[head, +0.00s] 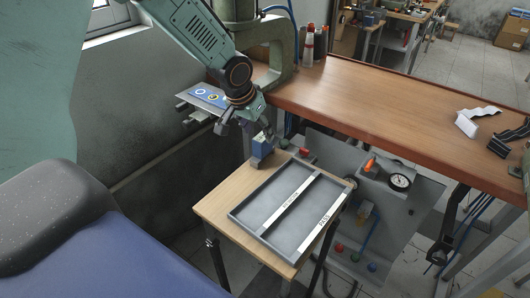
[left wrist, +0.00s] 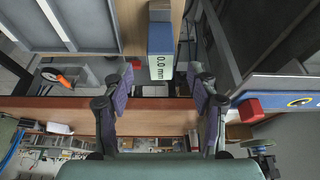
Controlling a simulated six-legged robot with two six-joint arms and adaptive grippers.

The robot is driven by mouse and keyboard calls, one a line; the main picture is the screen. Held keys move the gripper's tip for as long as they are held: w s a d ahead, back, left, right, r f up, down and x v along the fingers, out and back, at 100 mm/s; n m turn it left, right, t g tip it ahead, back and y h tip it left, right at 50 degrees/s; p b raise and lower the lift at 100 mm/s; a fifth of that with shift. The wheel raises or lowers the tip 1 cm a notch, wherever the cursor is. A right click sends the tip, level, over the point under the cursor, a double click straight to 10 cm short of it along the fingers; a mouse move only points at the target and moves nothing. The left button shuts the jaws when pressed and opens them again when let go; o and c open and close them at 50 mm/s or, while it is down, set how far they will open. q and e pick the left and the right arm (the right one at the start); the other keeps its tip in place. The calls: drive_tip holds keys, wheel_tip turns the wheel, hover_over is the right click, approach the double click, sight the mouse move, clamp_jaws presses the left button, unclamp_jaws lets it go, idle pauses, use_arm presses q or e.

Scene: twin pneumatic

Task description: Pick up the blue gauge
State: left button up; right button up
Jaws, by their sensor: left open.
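In the left wrist view the gauge (left wrist: 161,48) shows a blue face and a pale display reading 0.0 mm. My left gripper (head: 252,126) is above and right next to it in the head view. In the left wrist view its two open fingers (left wrist: 160,92) stand apart, one on each side of the gauge's line, with a gap on both sides. Nothing is held. I see no right gripper.
A grey divided tray (head: 268,222) fills most of the wooden side table (head: 217,212). A grey panel with a dial (head: 400,181) stands to the right. The long workbench (head: 350,95) lies behind, and a press frame (head: 283,45) stands near my left arm.

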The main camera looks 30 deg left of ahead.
sight(261, 138)
use_arm(q)
drive_tip(key=shift+d+f, duration=0.1)
drive_tip(key=shift+f, duration=0.55)
drive_tip(key=shift+w+b+x, duration=0.15)
drive_tip(key=shift+b+x, duration=0.2)
drive_tip(key=shift+x, duration=1.05)
drive_tip(key=shift+w+b+x, duration=0.15)
drive_tip(key=shift+b+x, duration=0.2)
drive_tip(key=shift+x, duration=1.05)
drive_tip(key=shift+r, duration=0.1)
drive_tip(key=shift+w, duration=0.15)
drive_tip(key=shift+c, duration=1)
drive_tip(key=c, duration=0.4)
clamp_jaws()
